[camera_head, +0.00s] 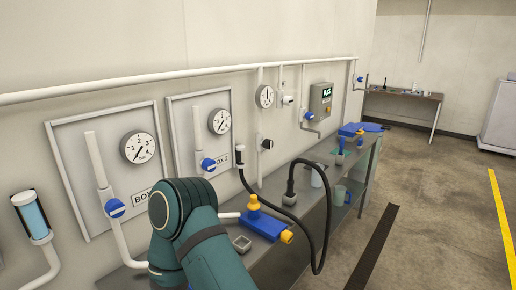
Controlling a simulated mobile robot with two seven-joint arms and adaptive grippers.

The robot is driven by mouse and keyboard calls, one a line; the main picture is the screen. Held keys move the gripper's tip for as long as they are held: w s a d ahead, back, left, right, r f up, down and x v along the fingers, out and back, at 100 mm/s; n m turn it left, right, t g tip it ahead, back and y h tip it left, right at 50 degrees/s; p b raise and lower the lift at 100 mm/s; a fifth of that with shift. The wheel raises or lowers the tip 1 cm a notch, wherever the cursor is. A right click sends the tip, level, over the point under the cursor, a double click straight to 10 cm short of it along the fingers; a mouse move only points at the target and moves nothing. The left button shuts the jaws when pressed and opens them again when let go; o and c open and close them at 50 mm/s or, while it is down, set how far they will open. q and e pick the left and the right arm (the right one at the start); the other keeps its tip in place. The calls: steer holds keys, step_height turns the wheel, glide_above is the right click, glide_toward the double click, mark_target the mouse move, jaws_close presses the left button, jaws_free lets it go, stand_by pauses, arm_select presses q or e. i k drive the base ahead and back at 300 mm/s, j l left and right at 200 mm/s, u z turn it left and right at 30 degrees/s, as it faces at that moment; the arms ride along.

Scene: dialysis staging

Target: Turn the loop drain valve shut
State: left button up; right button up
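Several blue-handled valves show on the wall piping, and I cannot tell by any label which is the loop drain valve. One blue valve (115,207) is on the BOX 1 panel, and another blue valve (208,163) is on the BOX 2 panel. A third blue valve (309,116) sits beside the grey meter box, and a fourth blue valve (359,78) is on the pipe at the far end. My teal arm fills the lower middle and covers part of the BOX 1 piping and bench. Neither gripper shows.
A grey bench (316,204) runs along the wall. A far table (402,95) stands at the back.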

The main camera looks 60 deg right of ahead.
mark_target(268, 144)
steer(key=z, duration=1.95)
steer(key=i+l+u, duration=0.1)
steer(key=u, duration=0.25)
steer(key=i+l+u, duration=0.1)
steer(key=l+u, duration=0.25)
steer(key=i+l+u, duration=0.2)
steer(key=l, duration=0.25)
steer(key=l+u, duration=0.2)
steer(key=l, duration=0.25)
steer(key=i+l, duration=0.1)
steer(key=l, duration=0.55)
steer(key=i+l+u, duration=0.1)
steer(key=l, duration=0.55)
steer(key=i+l, duration=0.1)
steer(key=l, duration=0.6)
steer(key=i+u, duration=0.05)
